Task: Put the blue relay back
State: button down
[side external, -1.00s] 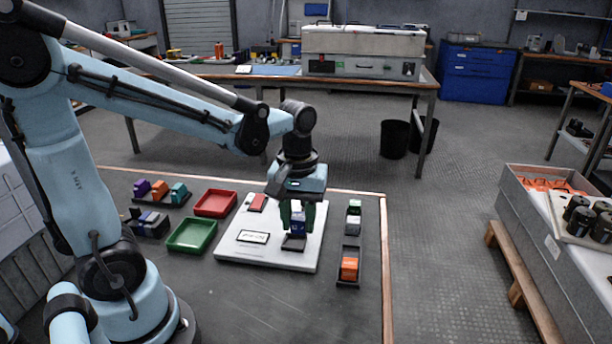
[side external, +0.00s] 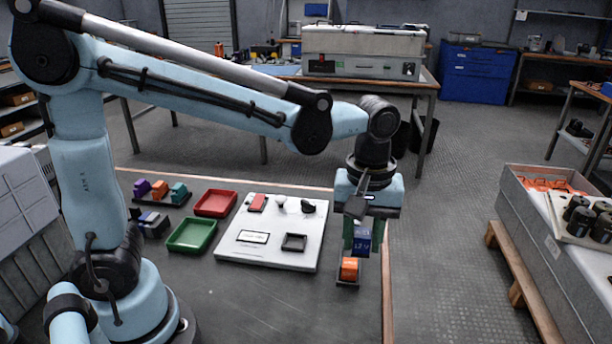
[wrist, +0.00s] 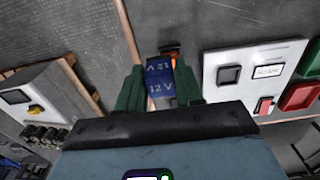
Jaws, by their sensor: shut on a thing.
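My gripper (side external: 357,236) is shut on the blue relay (side external: 363,244), which hangs between its green fingers over the right part of the table. In the wrist view the blue relay (wrist: 160,83) shows white "12 V" lettering between the green fingers. An orange relay (side external: 349,269) sits in a black rack (side external: 346,284) just below the blue relay in the side view. The rack's far part, and the green item there, are hidden behind my gripper. The black socket (side external: 294,242) on the white panel (side external: 262,258) is empty.
A red tray (side external: 216,203) and a green tray (side external: 191,236) lie left of the panel. Black racks with purple, orange and teal parts (side external: 179,191) stand at the far left. The panel carries a red switch (side external: 257,203) and a black knob (side external: 308,206).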

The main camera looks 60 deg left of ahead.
jog(key=shift+w+d+f, duration=0.2)
jog(key=shift+w+d, duration=0.05)
jog(key=shift+d, duration=0.05)
jog(key=w+a+f, duration=0.2)
jog(key=a, duration=0.1)
jog(key=w+a+f, duration=0.2)
jog(key=a, duration=0.1)
jog(key=w+a+f, duration=0.2)
jog(key=a+f, duration=0.1)
jog(key=shift+w+a, duration=0.2)
jog(key=shift+a, duration=0.05)
jog(key=shift+f, duration=2)
jog(key=shift+f, duration=0.1)
jog(key=c, duration=0.7)
grip_release()
jog(key=shift+c, duration=0.2)
